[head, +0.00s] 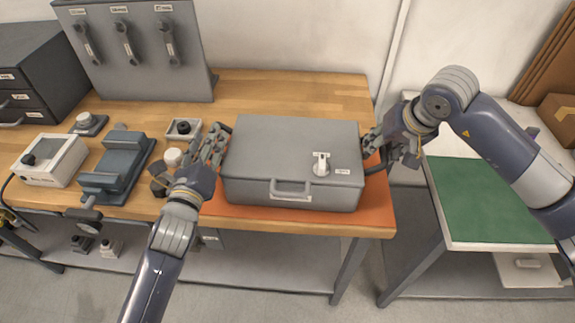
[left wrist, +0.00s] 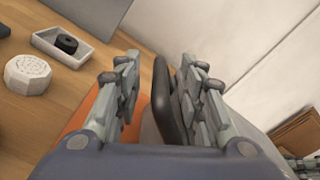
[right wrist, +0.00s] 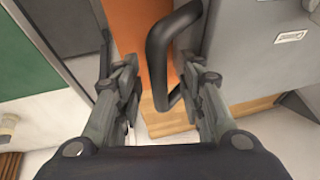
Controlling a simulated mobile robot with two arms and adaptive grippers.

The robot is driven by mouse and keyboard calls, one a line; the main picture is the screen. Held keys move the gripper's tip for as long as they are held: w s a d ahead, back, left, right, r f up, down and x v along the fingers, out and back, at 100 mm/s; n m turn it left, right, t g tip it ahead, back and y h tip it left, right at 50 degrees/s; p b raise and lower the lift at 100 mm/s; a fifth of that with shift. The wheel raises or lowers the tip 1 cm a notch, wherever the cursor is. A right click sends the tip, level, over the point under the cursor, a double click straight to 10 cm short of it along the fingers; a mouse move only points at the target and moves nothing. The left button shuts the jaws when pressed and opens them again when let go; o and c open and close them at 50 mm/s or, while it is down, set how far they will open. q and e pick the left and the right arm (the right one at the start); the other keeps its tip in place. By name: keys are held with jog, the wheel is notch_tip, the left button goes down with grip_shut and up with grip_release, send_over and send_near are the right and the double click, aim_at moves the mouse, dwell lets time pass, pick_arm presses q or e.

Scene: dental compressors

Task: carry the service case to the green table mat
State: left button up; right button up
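The grey service case (head: 290,150) lies flat and closed on an orange mat (head: 375,208) on the wooden workbench. Dark side handles stick out from its two ends. My left gripper (head: 212,148) is at its left end, open; in the left wrist view the dark handle (left wrist: 165,100) stands between the fingers, nearer the right one. My right gripper (head: 385,143) is at its right end, open; in the right wrist view the other handle (right wrist: 160,60) lies between the fingers. Neither gripper is closed on a handle. The green table mat (head: 480,200) lies bare on the table at right.
A gap of floor (head: 395,240) separates the workbench from the right table. A tool panel (head: 140,50) and dark drawers (head: 40,70) stand behind at left. A blue-grey fixture (head: 118,170), a white box (head: 50,160) and a small tray (head: 184,129) stand left of the case.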

pick_arm(q)
grip_shut()
pick_arm(e)
grip_shut()
pick_arm(q)
jog(key=shift+f, duration=0.1)
pick_arm(e)
jog(key=shift+d, duration=0.1)
jog(key=shift+w+d+r, duration=0.1)
jog(key=shift+r, duration=0.1)
